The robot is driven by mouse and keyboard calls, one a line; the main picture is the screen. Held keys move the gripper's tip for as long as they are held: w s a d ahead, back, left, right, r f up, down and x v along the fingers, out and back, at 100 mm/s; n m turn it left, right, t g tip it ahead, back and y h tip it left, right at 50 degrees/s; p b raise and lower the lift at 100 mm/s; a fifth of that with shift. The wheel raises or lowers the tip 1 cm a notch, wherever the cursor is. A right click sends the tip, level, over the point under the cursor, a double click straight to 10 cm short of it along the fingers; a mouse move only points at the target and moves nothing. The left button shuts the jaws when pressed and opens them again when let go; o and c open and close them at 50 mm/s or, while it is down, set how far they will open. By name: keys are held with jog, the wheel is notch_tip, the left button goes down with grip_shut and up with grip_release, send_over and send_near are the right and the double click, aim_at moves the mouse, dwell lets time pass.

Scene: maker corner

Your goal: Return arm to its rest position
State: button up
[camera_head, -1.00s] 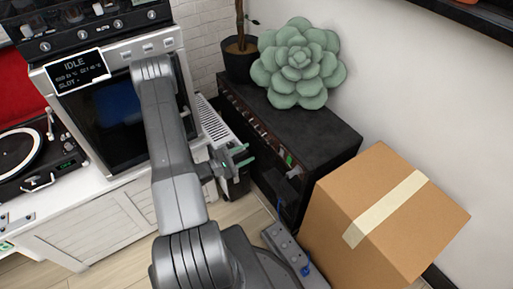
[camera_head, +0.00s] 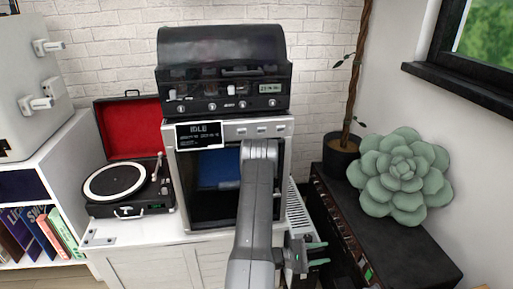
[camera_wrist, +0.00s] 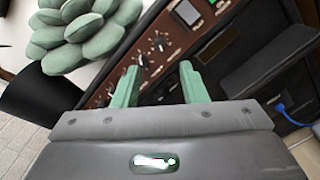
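My arm (camera_head: 258,200) reaches forward in the head view, in front of the white oven-like machine (camera_head: 262,130). My gripper (camera_head: 317,254) has green fingers and sits at the right of the arm, near the dark cabinet. In the wrist view my gripper (camera_wrist: 160,86) shows two green fingers spread apart with nothing between them. The gripper is open and empty. Behind the fingers in that view is a brown panel (camera_wrist: 150,62) with knobs.
A dark cabinet (camera_head: 420,255) stands at right with a green succulent (camera_head: 402,175) and a potted trunk (camera_head: 341,158) on or behind it. A record player (camera_head: 125,185) is left of the machine. A shelf of books (camera_head: 45,235) is far left. A black appliance (camera_head: 225,75) tops the machine.

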aim_at(350, 248)
jog(key=d, duration=0.9)
jog(key=shift+w+b, duration=0.2)
jog(key=shift+b, duration=0.1)
jog(key=shift+a, duration=0.1)
